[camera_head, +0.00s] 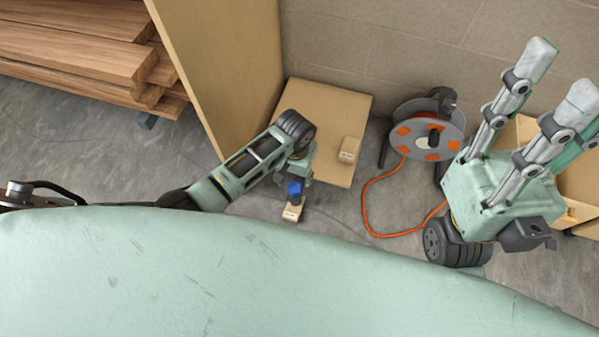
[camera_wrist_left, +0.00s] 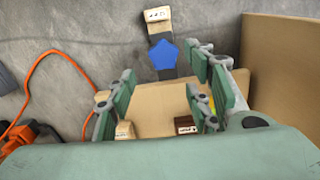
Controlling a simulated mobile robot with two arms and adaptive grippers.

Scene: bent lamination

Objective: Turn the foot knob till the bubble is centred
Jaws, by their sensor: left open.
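The blue knob (camera_head: 294,188) shows beside my left wrist in the head view. In the left wrist view the knob (camera_wrist_left: 165,56) is five-sided and sits on a dark stem or strip. My left gripper (camera_wrist_left: 163,82) is open, with the knob just past and between its fingertips; I see no contact. A small wooden block with a white marked plate (camera_wrist_left: 158,16) lies beyond the knob. A brown block with a white window (camera_wrist_left: 186,125) is partly hidden between the fingers; no bubble can be read. My right gripper (camera_head: 562,75) is raised at the right, fingers apart and empty.
A tan box or panel (camera_head: 322,105) stands by the wall with a small block (camera_head: 349,149) on it. A tall wooden panel (camera_head: 225,60) is left of it. A cable reel (camera_head: 430,130) trails an orange cord (camera_head: 368,205). Timber planks (camera_head: 80,55) lie at upper left.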

